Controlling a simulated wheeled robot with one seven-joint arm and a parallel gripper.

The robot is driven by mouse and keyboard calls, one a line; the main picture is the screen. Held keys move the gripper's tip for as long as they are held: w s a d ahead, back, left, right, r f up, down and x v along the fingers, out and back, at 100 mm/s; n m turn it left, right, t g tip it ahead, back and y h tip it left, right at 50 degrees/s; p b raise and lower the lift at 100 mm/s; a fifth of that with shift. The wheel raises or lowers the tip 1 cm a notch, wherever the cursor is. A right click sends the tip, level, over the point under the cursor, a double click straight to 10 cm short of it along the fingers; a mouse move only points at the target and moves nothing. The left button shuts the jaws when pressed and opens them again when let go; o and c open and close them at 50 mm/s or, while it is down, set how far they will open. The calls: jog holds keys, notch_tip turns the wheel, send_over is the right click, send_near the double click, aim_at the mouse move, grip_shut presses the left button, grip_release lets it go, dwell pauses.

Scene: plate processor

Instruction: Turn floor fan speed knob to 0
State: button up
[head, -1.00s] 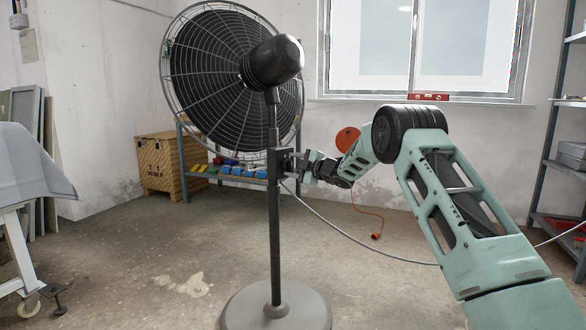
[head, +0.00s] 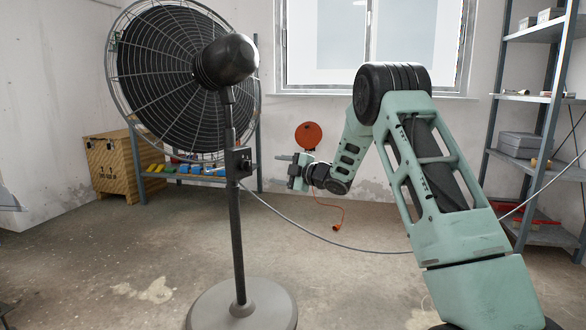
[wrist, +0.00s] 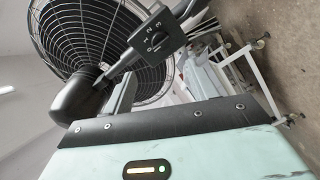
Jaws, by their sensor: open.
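The black floor fan (head: 178,80) stands on a pole at the left of the head view. Its control box (head: 238,162) is on the pole below the fan head. In the wrist view the box (wrist: 158,40) appears tilted, with its face marked 0, 1, 2 and 3. The speed knob is too small and dark to tell which mark it points to. My gripper (head: 288,167) is open and empty, to the right of the box and apart from it, its fingers pointing left.
A wooden crate (head: 112,163) and a low shelf (head: 200,180) with coloured items stand behind the fan. A grey cable crosses behind the arm. A metal rack (head: 545,100) is at the right. The round fan base (head: 265,312) is on the floor, with bare floor around it.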

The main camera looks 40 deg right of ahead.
jog(key=shift+p+v, duration=0.35)
jog(key=shift+v, duration=2.25)
